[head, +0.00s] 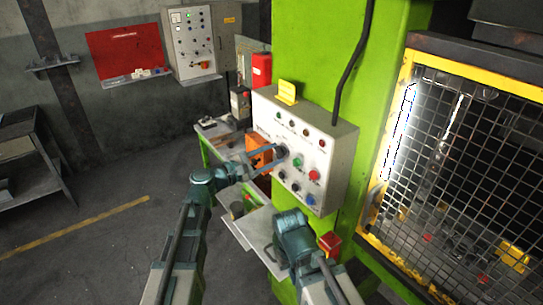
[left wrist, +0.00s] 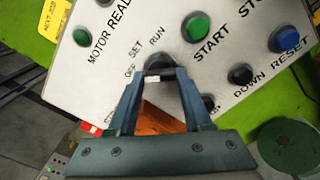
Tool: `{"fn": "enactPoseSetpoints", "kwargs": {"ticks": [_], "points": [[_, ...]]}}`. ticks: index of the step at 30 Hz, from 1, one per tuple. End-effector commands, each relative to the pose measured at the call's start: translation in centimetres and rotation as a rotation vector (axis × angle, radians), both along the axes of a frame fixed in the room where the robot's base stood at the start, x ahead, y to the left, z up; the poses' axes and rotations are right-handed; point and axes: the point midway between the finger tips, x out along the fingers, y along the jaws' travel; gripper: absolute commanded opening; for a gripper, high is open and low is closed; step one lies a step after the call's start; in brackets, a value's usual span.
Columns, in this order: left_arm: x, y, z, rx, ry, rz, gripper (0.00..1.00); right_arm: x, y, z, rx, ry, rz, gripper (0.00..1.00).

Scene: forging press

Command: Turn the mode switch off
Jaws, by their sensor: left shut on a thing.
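The mode switch is a dark knob (left wrist: 160,62) on the white control panel (head: 310,140), with OFF, SET and RUN printed around it. In the left wrist view, my left gripper (left wrist: 158,77) has its two fingers on either side of the knob and is shut on it. A small pale mark shows between the fingers; I cannot tell which position the knob points to. In the head view, my left gripper (head: 281,153) reaches the panel's left side and hides most of the switch. My right arm is low in front of the panel; its fingers do not show.
A green START button (left wrist: 196,27), a blue RESET button (left wrist: 285,38) and a dark DOWN button (left wrist: 240,74) sit close to the switch. A red-topped box (head: 330,243) is below the panel. A yellow-framed mesh guard (head: 460,160) stands at right. Open floor lies left.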

Motion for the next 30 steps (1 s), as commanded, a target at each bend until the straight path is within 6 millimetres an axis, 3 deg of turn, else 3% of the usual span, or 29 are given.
{"fn": "enactPoseSetpoints", "kwargs": {"ticks": [16,17,21,30], "points": [[-0.09,-0.01,-0.12,-0.01,0.02,-0.001,0.0,0.0,0.0,-0.04,0.0,0.0,0.0,0.0],[-0.1,-0.01,-0.11,-0.009,0.02,-0.001,0.52,0.0,0.0,-0.04,0.0,0.0,0.0,0.0],[-0.08,-0.01,-0.09,-0.011,0.019,-0.001,0.77,0.0,0.0,-0.03,0.0,0.0,0.0,0.0],[-0.08,0.04,-0.04,-0.012,0.019,0.0,0.8,0.0,0.0,-0.01,0.0,0.0,0.0,0.0]]}}
